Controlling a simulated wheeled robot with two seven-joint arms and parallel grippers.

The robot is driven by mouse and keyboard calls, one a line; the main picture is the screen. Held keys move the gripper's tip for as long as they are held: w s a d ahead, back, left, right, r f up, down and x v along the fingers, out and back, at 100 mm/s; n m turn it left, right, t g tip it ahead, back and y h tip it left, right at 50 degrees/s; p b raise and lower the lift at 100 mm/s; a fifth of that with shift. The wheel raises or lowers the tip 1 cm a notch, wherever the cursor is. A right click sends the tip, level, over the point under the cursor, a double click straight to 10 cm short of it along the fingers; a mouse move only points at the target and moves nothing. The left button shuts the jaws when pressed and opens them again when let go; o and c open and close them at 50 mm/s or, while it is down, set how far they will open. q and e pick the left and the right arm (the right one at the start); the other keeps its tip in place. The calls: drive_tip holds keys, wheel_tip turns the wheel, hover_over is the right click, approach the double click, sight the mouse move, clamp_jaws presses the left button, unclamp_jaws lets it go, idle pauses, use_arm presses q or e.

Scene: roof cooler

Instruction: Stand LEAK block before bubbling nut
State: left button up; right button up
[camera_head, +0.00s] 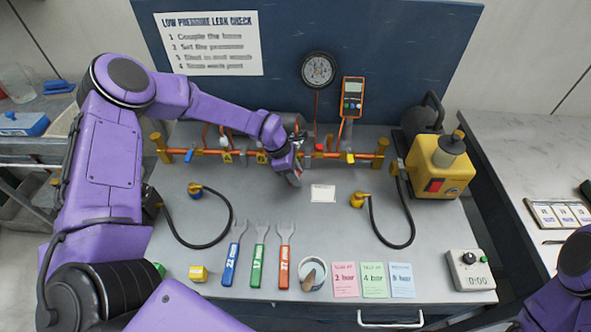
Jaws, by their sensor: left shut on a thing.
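A small yellow block (198,273) lies on the grey bench at the front left; I cannot read a word on it. The orange pipe row (210,153) runs along the back of the bench with brass nuts and valves; I cannot make out bubbles on any nut. My left gripper (294,177) reaches down just in front of the middle of the pipe row. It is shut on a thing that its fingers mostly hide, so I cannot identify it. My right gripper is out of view; only part of that arm shows at the lower right.
A white card (323,193) lies right of my left gripper. Three wrenches (258,255), a cup (313,273), coloured cards (373,280) and a timer (470,270) line the front. Black hoses (407,235) curve on both sides. A yellow pump (440,165) stands at right.

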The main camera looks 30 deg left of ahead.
use_arm(q)
drive_tip(key=shift+f+b, duration=0.25)
drive_tip(key=shift+b, duration=0.15)
drive_tip(key=o, duration=1)
drive_tip(key=shift+r, duration=0.1)
drive_tip(key=shift+r+p, duration=0.25)
drive_tip(key=shift+p, duration=0.2)
drive_tip(key=shift+a+r+b, duration=0.2)
drive_tip(key=shift+r+b, duration=0.1)
drive_tip(key=shift+b, duration=0.05)
drive_tip(key=b+v, duration=0.2)
drive_tip(key=v, duration=0.9)
drive_tip(key=shift+r, duration=0.1)
drive_tip(key=shift+s, duration=0.1)
